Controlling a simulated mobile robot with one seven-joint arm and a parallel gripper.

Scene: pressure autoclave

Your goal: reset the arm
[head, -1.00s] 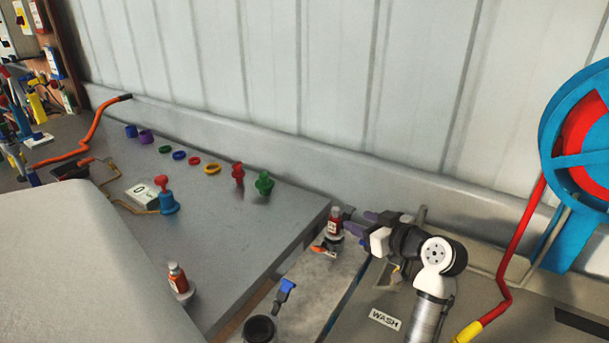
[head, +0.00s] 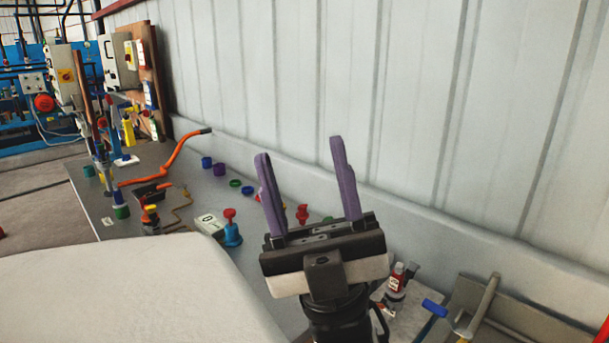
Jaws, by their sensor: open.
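My gripper (head: 303,166) is in the head view, right of centre, raised in front of the bench. Its two purple fingers point up and stand wide apart, with nothing between them. The gripper body and wrist hide part of the bench and some of the small items behind it.
The grey bench (head: 262,280) holds a blue fitting with a red top (head: 231,232), a white box (head: 210,224), coloured rings, and an orange hose (head: 170,160). A red-labelled bottle (head: 396,283) stands close right of my wrist. A corrugated wall (head: 420,100) rises behind.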

